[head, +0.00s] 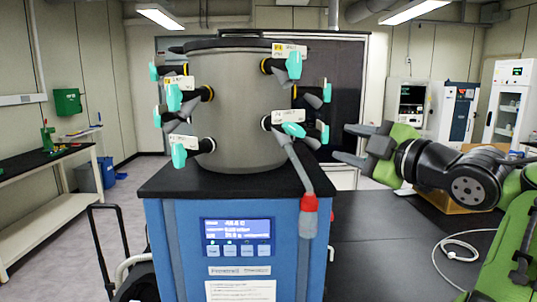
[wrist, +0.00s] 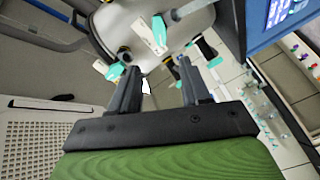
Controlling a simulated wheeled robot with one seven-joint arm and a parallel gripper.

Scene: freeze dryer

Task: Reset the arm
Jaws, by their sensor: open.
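My gripper (head: 355,145) is to the right of the freeze dryer's grey drum (head: 240,112) in the head view, with its fingers pointing left at the drum's valves. The gripper is open and empty. In the wrist view my gripper (wrist: 160,82) shows two dark fingers apart, with part of the drum and several teal-handled valves beyond them. The freeze dryer's blue cabinet (head: 170,245) stands in front with a lit display (head: 238,230). A tube with a red collar (head: 309,203) hangs from the lower right valve (head: 293,130).
A dark bench (head: 380,240) lies right of the dryer, with a white cable (head: 458,250) and a cardboard box (head: 440,203). A side bench (head: 45,160) stands at left. A blue bin (head: 84,178) is on the floor there.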

